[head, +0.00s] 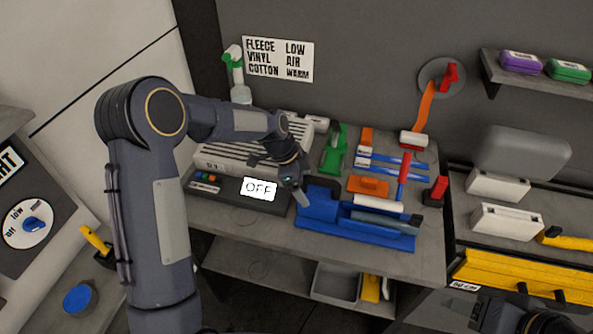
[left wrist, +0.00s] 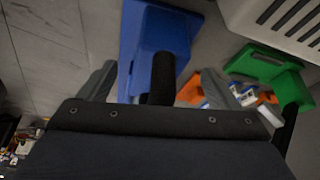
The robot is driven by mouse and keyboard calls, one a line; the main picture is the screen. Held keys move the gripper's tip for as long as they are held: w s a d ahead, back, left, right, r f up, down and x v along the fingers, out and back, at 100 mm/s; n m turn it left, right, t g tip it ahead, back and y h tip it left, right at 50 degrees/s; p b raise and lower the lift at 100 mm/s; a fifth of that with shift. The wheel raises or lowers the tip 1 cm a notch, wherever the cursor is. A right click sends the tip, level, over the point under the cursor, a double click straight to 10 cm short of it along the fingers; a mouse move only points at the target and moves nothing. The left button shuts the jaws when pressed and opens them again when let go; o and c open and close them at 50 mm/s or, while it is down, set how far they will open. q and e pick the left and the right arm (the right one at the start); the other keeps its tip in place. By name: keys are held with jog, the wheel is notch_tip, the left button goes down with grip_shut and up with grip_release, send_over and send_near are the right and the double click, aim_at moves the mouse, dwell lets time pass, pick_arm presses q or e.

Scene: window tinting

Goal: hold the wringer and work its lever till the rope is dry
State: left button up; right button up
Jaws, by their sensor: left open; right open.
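The blue wringer (head: 352,234) lies on the grey workbench, with a white roller (head: 378,204) and a grey-blue roller (head: 385,219). A lever with a red grip (head: 404,168) stands up behind its right part. My left gripper (head: 303,196) is at the wringer's left end, pointing down. In the left wrist view its fingers (left wrist: 160,88) are apart, with the wringer's blue block (left wrist: 160,30) ahead and a black grip (left wrist: 163,75) between them; contact cannot be told. My right gripper (head: 515,318) is at the bottom right, dark and partly cut off, away from the wringer. I cannot make out a rope.
A dark box reading OFF (head: 258,189) stands left of the wringer, a white vented unit (head: 235,155) behind. An orange block (head: 368,186), blue strips (head: 390,162) and a green tool (head: 335,148) lie behind the wringer. A yellow rail (head: 525,277) runs at the right.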

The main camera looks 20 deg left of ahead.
pick_arm(q)
jog(key=shift+x, duration=1)
jog(key=c, duration=1.8)
